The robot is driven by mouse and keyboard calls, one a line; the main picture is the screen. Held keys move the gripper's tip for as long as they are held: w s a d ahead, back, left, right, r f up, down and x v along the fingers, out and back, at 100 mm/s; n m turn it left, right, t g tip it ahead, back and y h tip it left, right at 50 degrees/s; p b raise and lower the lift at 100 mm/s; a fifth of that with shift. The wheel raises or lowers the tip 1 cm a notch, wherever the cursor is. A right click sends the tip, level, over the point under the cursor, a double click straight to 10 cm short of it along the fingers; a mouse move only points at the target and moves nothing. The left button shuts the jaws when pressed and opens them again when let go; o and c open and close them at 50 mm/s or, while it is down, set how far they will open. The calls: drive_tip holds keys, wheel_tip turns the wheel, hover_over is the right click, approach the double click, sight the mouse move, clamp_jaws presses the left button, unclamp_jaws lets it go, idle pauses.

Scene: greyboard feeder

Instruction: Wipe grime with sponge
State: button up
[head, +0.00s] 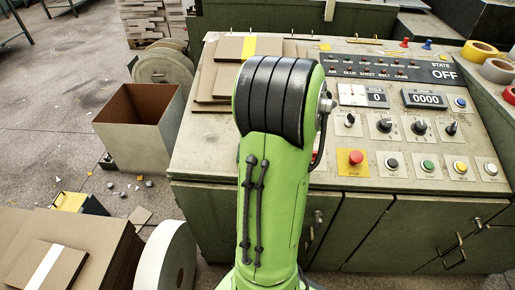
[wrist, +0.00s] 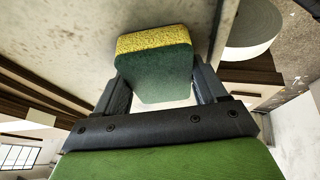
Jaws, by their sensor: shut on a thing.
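In the wrist view my gripper (wrist: 158,85) is shut on a sponge (wrist: 155,65). The sponge has a yellow layer along its far edge and a dark green face towards the camera. It sits between the two black fingers. A pale, stained surface (wrist: 75,35) lies beyond the sponge; I cannot tell whether the sponge touches it. In the head view my green arm covers the middle of the picture and hides my gripper and the sponge. Dark specks and stains show on the worn console top (head: 205,140), but I cannot single out the grime.
Greyboard sheets (head: 208,80) lie on the console's left. A red button (head: 356,157), knobs and coloured buttons fill its right side. Tape rolls (head: 479,52) stand at the right edge. An open bin (head: 140,128), board stacks (head: 75,250) and a roll (head: 166,262) stand left on the floor.

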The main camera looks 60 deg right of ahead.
drive_tip(key=shift+s+a+r+p, duration=0.1)
drive_tip(key=shift+a+r+p, duration=0.1)
drive_tip(key=shift+r+p, duration=0.6)
drive_tip(key=shift+s+a+r+p, duration=0.2)
drive_tip(key=shift+r+p, duration=0.25)
drive_tip(key=shift+r, duration=0.7)
drive_tip(key=shift+s+a+r+p, duration=0.1)
drive_tip(key=shift+a+r+p, duration=0.15)
drive_tip(key=shift+r+p, duration=0.55)
drive_tip(key=shift+r, duration=0.3)
drive_tip(key=shift+s+a+r+p, duration=0.15)
drive_tip(key=shift+r+p, duration=0.25)
drive_tip(key=shift+r, duration=0.35)
drive_tip(key=shift+a+r+p, duration=0.15)
drive_tip(key=shift+r+p, duration=0.25)
drive_tip(key=shift+r, duration=0.3)
drive_tip(key=shift+f, duration=0.1)
